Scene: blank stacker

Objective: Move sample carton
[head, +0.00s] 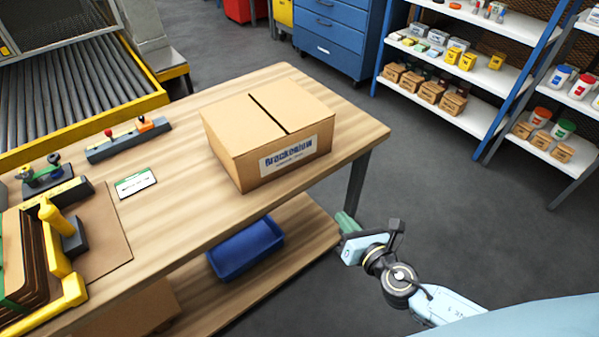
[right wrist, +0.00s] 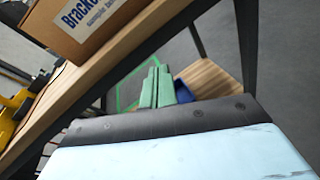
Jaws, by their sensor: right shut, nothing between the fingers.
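The sample carton (head: 266,132) is a closed brown box with a dark seam across its top and a white "Brackenlow" label on its front. It sits on the wooden workbench (head: 183,178) near its right end. Part of it shows at the upper left of the right wrist view (right wrist: 92,28). My right gripper (head: 346,222) has green fingers and is beside the bench's right front corner, apart from the carton. In the right wrist view its fingers (right wrist: 157,88) are together and empty. My left gripper is not in view.
A blue bin (head: 246,250) sits on the bench's lower shelf. A yellow fixture with upright boards (head: 40,255) stands at the bench's left. A roller conveyor (head: 75,90) is at upper left. Blue drawers (head: 335,35) and stocked shelves (head: 470,75) stand behind. The floor at right is clear.

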